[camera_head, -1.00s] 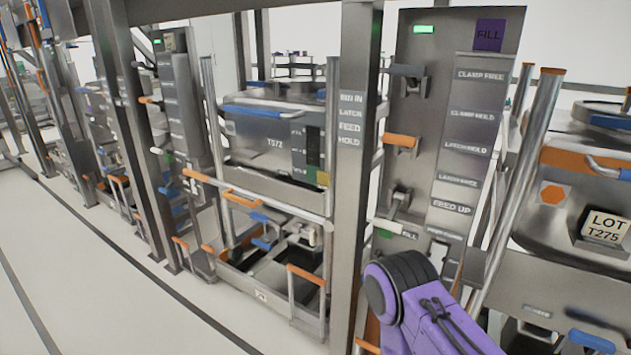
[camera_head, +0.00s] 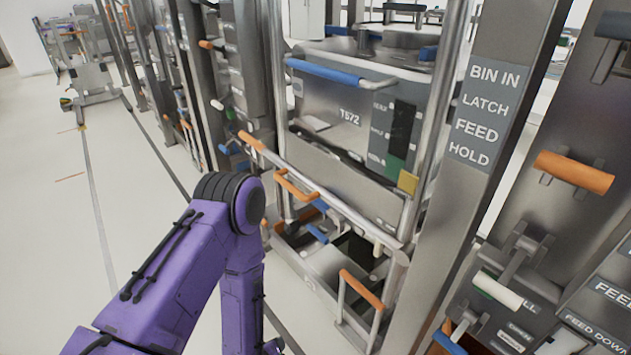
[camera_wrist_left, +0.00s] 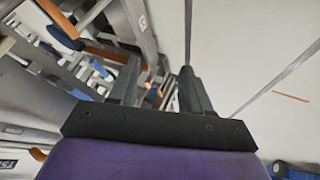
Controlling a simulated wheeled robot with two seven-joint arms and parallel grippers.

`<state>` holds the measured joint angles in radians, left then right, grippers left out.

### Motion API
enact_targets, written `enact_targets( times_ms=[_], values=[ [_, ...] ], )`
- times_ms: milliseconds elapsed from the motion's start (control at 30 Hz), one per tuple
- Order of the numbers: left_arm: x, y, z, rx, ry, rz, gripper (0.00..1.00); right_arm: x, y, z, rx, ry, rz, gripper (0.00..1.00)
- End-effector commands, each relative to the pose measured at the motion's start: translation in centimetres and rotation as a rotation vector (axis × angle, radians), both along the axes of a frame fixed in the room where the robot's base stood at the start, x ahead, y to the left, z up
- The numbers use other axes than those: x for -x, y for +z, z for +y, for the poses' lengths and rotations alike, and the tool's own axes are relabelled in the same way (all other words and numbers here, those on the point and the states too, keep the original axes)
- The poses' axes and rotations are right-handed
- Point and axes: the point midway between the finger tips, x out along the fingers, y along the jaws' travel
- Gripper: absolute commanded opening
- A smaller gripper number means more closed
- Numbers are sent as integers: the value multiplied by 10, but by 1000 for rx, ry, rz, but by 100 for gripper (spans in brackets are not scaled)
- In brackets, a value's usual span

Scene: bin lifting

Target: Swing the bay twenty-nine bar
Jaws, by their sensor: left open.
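No bay number twenty-nine is legible in these views. A long pale metal bar with an orange end (camera_head: 330,207) slopes across the front of the bay holding the bin marked T572 (camera_head: 335,115) in the head view. A small orange handle (camera_head: 294,187) sits on or just beside the bar. My purple left arm comes in from the lower left, in front of the bay's left side; its gripper cannot be made out there. In the left wrist view my left gripper (camera_wrist_left: 158,88) is open, with nothing visible between its fingers. My right gripper is not in view.
A steel post (camera_head: 485,130) labelled BIN IN, LATCH, FEED, HOLD stands right of the bay. A panel with an orange handle (camera_head: 573,172) and a white-tipped lever (camera_head: 497,290) is beyond it. An orange-topped upright handle (camera_head: 362,288) stands low in front. Floor (camera_head: 60,230) at left is clear.

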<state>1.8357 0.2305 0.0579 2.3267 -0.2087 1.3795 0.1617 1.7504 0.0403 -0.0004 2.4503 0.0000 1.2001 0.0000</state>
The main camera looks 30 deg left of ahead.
Motion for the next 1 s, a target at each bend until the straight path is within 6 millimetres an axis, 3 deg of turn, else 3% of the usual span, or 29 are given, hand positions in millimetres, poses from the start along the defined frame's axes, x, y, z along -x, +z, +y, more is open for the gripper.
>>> enact_targets(
  times_ms=[33,100,200,233,300,433,800,1000],
  values=[
    [-63,11,4,100,111,-214,48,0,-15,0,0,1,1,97],
    [-140,53,15,253,241,-510,48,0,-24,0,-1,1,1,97],
    [-216,125,46,453,381,-881,48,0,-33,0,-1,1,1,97],
    [-229,145,56,503,411,-970,48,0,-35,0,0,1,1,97],
    [-249,182,77,595,459,-1133,48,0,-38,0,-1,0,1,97],
    [-264,214,98,672,493,-1267,48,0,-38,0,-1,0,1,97],
    [-330,226,129,668,494,-1268,48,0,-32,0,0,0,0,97],
    [-352,228,138,669,493,-1266,48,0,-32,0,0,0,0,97]
  ],
)
